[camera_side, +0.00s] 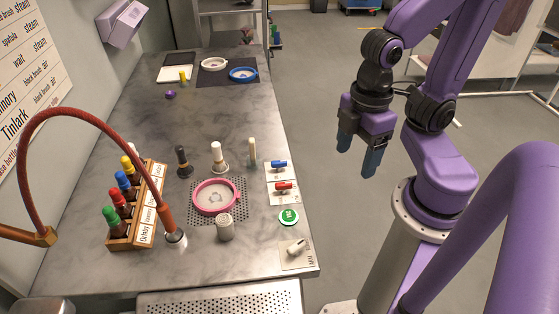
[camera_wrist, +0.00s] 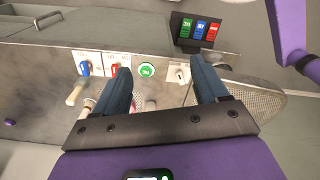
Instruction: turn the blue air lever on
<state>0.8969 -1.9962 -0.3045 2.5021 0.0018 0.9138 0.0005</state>
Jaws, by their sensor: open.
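The blue air lever (camera_side: 279,164) is on a white plate at the right edge of the grey bench. Its handle lies crosswise to that edge in the side view. It also shows in the wrist view (camera_wrist: 84,68), left of both fingers. My gripper (camera_side: 357,158) is open and empty, with its dark blue fingers pointing down. It is in the air to the right of the bench, apart from the lever. In the wrist view the fingers (camera_wrist: 160,70) are wide apart, with the green button between them.
A red lever (camera_side: 284,186) sits beside the blue one, then a green button (camera_side: 289,216) and a pale knob (camera_side: 297,247). A pink hoop (camera_side: 216,197), brushes and a rack of bottles (camera_side: 137,205) stand farther left. The space between gripper and levers looks clear.

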